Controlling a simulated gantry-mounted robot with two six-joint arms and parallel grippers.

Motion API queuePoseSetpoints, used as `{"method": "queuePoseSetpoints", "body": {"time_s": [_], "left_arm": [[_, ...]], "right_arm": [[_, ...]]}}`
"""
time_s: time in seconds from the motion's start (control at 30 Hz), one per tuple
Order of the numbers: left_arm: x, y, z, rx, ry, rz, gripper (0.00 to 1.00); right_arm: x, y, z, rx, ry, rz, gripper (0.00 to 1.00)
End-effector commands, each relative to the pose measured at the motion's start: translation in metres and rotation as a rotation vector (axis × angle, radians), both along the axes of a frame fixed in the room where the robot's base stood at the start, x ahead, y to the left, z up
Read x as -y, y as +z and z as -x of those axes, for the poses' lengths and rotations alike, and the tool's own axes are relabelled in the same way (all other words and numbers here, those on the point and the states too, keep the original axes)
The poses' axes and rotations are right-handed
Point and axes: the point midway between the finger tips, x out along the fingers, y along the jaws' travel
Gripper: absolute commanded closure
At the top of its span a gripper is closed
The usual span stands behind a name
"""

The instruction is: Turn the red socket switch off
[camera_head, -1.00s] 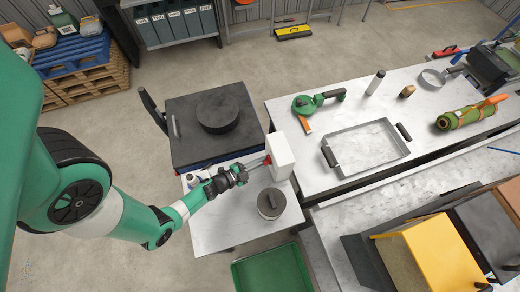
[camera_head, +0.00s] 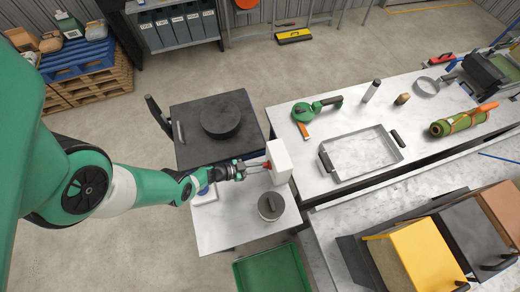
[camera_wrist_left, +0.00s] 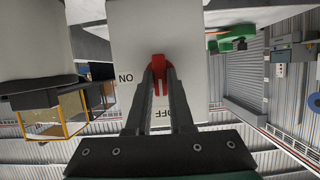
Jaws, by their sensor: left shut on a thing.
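A white socket box (camera_head: 280,160) stands on the small white table, with a red switch (camera_head: 267,165) on its side facing my left arm. My left gripper (camera_head: 262,166) is at this switch. In the left wrist view, the two fingers (camera_wrist_left: 159,80) are shut on the red switch (camera_wrist_left: 158,62), and part of it shows between them. The white face (camera_wrist_left: 190,40) carries an "ON" label, reading upside down, left of the fingers, and an "OFF" label below the switch, partly behind the fingers. My right gripper is not in view.
A grey round pot (camera_head: 271,205) stands close to the box on the small table (camera_head: 225,228). A black-topped cart (camera_head: 180,145) is behind. A green crate (camera_head: 272,270) is in front. A long workbench with a metal tray (camera_head: 362,153) is to the right.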

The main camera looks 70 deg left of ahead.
Motion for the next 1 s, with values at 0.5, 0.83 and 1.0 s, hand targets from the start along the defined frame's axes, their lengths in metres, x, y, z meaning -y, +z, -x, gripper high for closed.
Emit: {"method": "queuePoseSetpoints", "body": {"time_s": [0.5,0.83,1.0], "left_arm": [[-0.0006,-0.0008,0.0004,-0.001,0.002,0.041,1.0],[-0.0005,-0.0006,0.0003,0.0,0.001,0.04,0.5],[-0.0005,-0.0004,0.0003,0.0,0.001,0.04,0.5]], "right_arm": [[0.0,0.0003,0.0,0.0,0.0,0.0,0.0],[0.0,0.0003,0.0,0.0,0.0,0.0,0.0],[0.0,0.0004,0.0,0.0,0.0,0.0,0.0]]}}
